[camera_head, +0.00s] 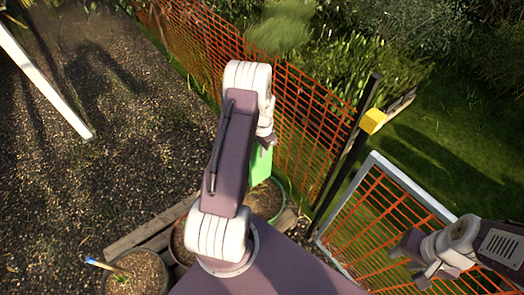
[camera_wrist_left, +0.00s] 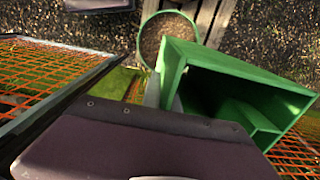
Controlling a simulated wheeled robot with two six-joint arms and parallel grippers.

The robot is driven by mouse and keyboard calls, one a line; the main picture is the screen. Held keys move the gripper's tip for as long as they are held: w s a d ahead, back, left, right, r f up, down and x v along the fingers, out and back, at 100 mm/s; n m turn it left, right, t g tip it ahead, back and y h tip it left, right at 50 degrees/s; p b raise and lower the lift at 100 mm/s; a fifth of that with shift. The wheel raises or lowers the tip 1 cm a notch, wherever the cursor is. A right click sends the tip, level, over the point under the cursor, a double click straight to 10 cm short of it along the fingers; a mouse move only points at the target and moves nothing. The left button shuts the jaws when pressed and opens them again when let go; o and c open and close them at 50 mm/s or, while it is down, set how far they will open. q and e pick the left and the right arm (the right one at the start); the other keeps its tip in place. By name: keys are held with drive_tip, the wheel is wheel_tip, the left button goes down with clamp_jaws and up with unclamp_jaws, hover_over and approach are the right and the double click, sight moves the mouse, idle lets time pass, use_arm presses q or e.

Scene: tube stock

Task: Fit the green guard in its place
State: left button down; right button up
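The green guard (camera_head: 261,165) shows partly behind my left arm in the head view. In the left wrist view the guard (camera_wrist_left: 190,55) is a large, open, box-like piece with an inner partition, tilted. My left gripper (camera_head: 266,140) is at the guard's upper edge. Grey finger parts touch the guard's wall in the left wrist view, and it appears shut on it; the fingertips are mostly hidden. My right gripper (camera_head: 413,262) is at the lower right, open and empty, in front of the mesh panel. I cannot tell which spot is the guard's place.
An orange mesh fence (camera_head: 310,125) runs behind the guard to a dark post with a yellow block (camera_head: 373,121). A grey-framed mesh panel (camera_head: 420,195) stands at right. Plant pots (camera_head: 266,203) and (camera_head: 137,274) and wooden slats are below. Gravel at left is open, with a white beam.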

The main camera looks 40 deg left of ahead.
use_arm(q)
drive_tip(key=b, duration=0.5)
hover_over(262, 179)
drive_tip(key=shift+w+a+f, duration=0.1)
drive_tip(key=shift+f, duration=3.6)
drive_tip(key=shift+f+b, duration=0.15)
drive_tip(key=shift+b, duration=0.15)
drive_tip(key=shift+f+b, duration=2.6)
drive_tip(key=shift+f, duration=1)
drive_tip(key=shift+f+b, duration=2.75)
drive_tip(key=shift+f, duration=1.05)
